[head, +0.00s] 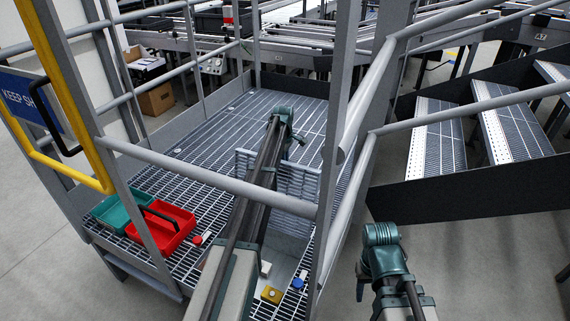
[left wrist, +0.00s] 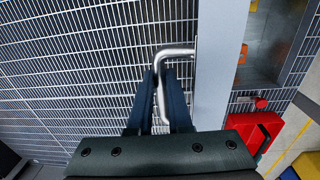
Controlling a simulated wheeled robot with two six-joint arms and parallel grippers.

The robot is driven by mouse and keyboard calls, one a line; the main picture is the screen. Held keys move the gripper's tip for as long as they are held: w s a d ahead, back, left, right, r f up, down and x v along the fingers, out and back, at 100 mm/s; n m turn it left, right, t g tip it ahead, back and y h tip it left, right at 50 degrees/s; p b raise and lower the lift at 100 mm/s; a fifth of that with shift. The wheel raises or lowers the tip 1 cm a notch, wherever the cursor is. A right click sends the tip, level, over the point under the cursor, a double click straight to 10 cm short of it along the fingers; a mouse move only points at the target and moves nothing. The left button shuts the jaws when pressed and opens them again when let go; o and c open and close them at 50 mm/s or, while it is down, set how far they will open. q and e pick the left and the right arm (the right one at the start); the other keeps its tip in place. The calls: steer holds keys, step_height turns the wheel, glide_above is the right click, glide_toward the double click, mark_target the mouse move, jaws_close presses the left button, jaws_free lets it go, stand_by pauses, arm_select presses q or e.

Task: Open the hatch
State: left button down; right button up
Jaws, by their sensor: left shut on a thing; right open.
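The hatch (head: 302,180) is a pale grated panel in the catwalk deck. In the head view it appears tilted up, with a recess (head: 290,245) open on its near side. In the left wrist view, a bent metal handle (left wrist: 178,52) stands beside a grey edge plate (left wrist: 209,70). My left gripper (left wrist: 162,75) is shut on this handle. My left wrist also shows in the head view (head: 284,115). My right gripper (head: 361,282) is open and empty, outside the railing at the lower right.
A red tray (head: 178,215) and a green tray (head: 103,207) stand on the grating at the left. A yellow block (head: 272,294) and a blue object (head: 298,284) lie near the recess. Grey railings (head: 210,184) cross the view. Stairs (head: 437,140) stand at the right.

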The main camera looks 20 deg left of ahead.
arm_select(q)
steer(key=shift+w, duration=0.6)
steer(key=c, duration=1.3)
jaws_free()
steer(key=o, duration=0.5)
steer(key=shift+w+f, duration=0.15)
steer(key=shift+w, duration=0.05)
steer(key=shift+c, duration=0.2)
steer(key=shift+s, duration=0.1)
steer(key=shift+s, duration=0.2)
steer(key=r+p, duration=0.7)
steer(key=shift+s+r+p, duration=0.2)
steer(key=shift+r+p, duration=0.1)
steer(key=shift+f, duration=0.1)
